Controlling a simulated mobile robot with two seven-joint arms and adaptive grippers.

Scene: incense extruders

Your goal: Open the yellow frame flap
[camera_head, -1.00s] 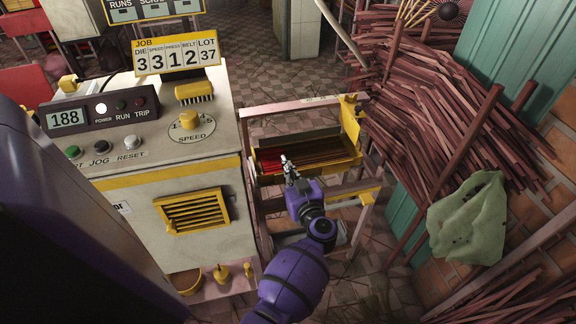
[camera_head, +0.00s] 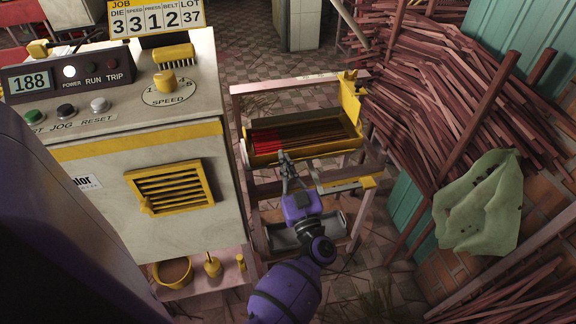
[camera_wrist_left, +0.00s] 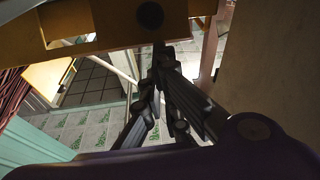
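A yellow tray-like frame (camera_head: 318,149) holds reddish and brown sticks on a pinkish stand beside the machine. I cannot tell which yellow part is the flap; its front wall and an upright yellow plate (camera_head: 351,98) at its right end both show. My left gripper (camera_head: 284,154) is in front of the front wall and overlaps its lower edge in the picture. In the left wrist view its dark fingers (camera_wrist_left: 159,52) converge at the tips, with nothing seen between them. A yellow panel (camera_wrist_left: 115,30) with a dark round spot is just beyond the tips; contact is unclear. My right gripper is not in view.
A machine (camera_head: 110,185) with buttons, a speed knob and a yellow vent (camera_head: 170,189) stands close on the left. Long sticks (camera_head: 450,110) are piled at the right. A green cloth (camera_head: 480,203) hangs below them. A grey tray (camera_head: 310,230) is low in the stand.

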